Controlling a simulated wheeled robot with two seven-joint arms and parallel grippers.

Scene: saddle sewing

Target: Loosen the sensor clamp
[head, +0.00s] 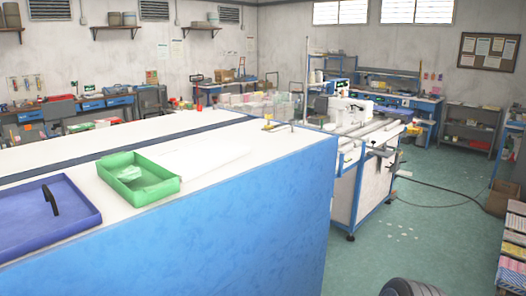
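A white sewing machine (350,108) stands on a white and blue workstation (352,180) with metal rails, right of the middle. No sensor clamp can be told apart at this distance. A small yellow piece with a thin upright rod (306,85) near it sits at the far corner of the large white-topped table; I cannot tell what it is. Neither of my grippers is in view.
The large white-topped table (235,165) with blue sides fills the left front. On it are a green tray (168,188) with a pale item and a blue tray (88,222) with a black handle-like part. Green floor (425,235) is open at right, crossed by a cable.

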